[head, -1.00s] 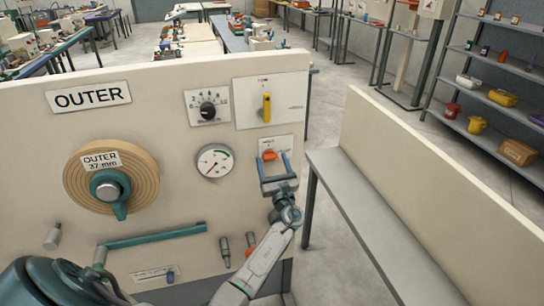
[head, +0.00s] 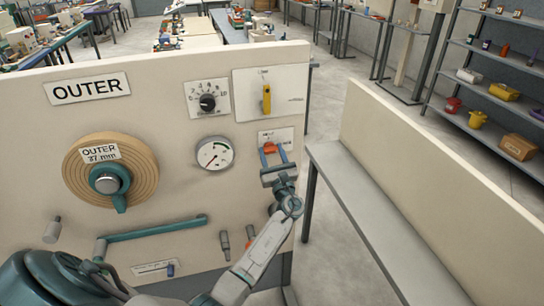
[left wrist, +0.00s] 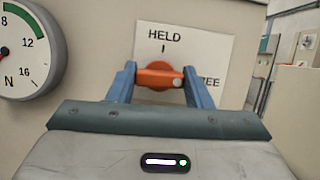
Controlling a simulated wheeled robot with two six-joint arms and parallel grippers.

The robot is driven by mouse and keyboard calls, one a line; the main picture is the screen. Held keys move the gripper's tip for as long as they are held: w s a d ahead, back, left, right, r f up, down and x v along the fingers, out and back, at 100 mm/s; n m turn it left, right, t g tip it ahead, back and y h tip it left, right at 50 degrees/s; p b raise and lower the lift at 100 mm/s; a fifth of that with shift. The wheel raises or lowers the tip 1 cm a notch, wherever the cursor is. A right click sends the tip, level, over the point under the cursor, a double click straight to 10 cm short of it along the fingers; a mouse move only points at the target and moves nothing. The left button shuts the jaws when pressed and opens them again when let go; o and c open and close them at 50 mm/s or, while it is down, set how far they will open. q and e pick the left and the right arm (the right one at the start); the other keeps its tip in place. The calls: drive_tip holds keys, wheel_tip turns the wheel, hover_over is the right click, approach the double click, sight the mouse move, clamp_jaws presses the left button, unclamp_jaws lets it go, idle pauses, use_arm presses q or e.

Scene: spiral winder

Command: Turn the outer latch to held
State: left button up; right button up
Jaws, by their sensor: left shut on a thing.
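The outer latch is an orange knob (head: 269,148) on a white plate at the right of the OUTER panel. It also shows in the left wrist view (left wrist: 155,75), lying roughly sideways, with a pale dot at its right end, towards the partly hidden word ending in "REE". The word HELD and a tick stand above it on the plate (left wrist: 205,45). My left gripper (head: 273,151) is at the latch, its two blue fingers on the left and right of the knob, shut on it. My right gripper is not in view.
The OUTER panel (head: 130,225) also carries a round gauge (head: 214,153), a black dial (head: 207,102), a yellow lever (head: 266,98), a wooden spool (head: 146,160) and a teal bar (head: 155,229). A grey bench (head: 345,190) with an upright board stands to the right.

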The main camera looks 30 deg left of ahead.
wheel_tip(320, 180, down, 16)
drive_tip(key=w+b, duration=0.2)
drive_tip(key=b, duration=1.4)
use_arm(q)
drive_tip(key=n+g+b, duration=0.1)
drive_tip(key=n+g, duration=0.1)
drive_tip(key=n, duration=0.5)
drive_tip(key=n+g+b, duration=0.1)
drive_tip(key=n+g, duration=0.2)
drive_tip(key=n, duration=0.3)
drive_tip(key=n+g+b, duration=0.1)
drive_tip(key=n+g, duration=0.2)
drive_tip(key=n, duration=0.4)
drive_tip(key=shift+w+d+n, duration=0.1)
drive_tip(key=shift+n, duration=0.2)
drive_tip(key=shift+n+b, duration=0.3)
drive_tip(key=shift+n, duration=0.3)
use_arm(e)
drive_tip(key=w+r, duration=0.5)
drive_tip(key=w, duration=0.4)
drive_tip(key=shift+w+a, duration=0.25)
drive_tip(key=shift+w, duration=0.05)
use_arm(q)
drive_tip(key=o, duration=1)
drive_tip(key=shift+d, duration=0.1)
